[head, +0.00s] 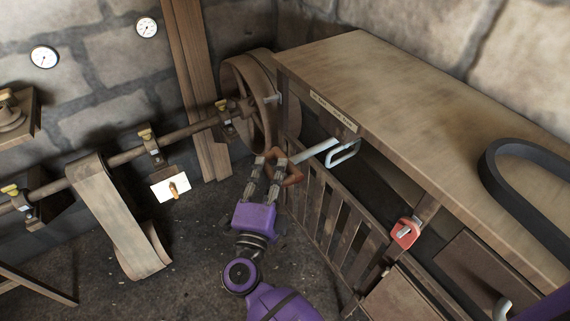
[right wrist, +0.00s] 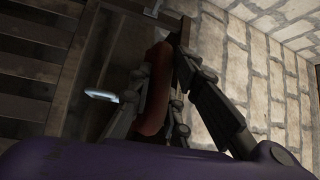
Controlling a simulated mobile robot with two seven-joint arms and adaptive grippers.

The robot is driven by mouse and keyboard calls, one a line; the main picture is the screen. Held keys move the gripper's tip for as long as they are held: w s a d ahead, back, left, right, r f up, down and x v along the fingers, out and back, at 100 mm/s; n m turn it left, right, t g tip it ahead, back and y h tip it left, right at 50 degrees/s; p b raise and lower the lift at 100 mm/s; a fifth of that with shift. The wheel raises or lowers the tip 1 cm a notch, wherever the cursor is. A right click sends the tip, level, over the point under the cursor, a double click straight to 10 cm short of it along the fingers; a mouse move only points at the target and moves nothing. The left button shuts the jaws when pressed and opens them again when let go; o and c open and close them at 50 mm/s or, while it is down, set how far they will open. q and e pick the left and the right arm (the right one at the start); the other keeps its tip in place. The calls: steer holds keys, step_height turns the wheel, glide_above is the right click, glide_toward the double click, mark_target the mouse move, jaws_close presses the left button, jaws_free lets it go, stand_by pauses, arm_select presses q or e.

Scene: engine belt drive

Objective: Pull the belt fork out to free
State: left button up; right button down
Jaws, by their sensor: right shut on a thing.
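The belt fork appears as a pale metal bar (head: 316,152) with a loop-shaped end and a red-brown handle (head: 292,176), in front of the bench's slatted side. My right gripper (head: 270,160) is shut on the red-brown handle. In the right wrist view the handle (right wrist: 155,88) sits between the finger pads, with a pale metal end (right wrist: 101,95) to the left. The fingers partly hide the handle. I cannot tell how the bar is held at the bench. My left gripper is not in view.
The wooden bench (head: 400,100) stands close on the right, with a red part (head: 405,232) on its front and a dark belt loop (head: 490,165) on top. A large wheel (head: 243,90) and line shaft (head: 120,158) with a hanging flat belt (head: 110,215) are on the left. Some floor is clear.

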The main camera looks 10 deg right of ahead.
steer(key=shift+a+f, duration=0.15)
steer(key=shift+a, duration=0.1)
steer(key=c, duration=1.7)
jaws_free()
steer(key=shift+s+a, duration=0.1)
steer(key=shift+o, duration=0.3)
steer(key=r+v, duration=0.1)
steer(key=v, duration=0.6)
steer(key=shift+s+f, duration=0.25)
steer(key=shift+f, duration=0.15)
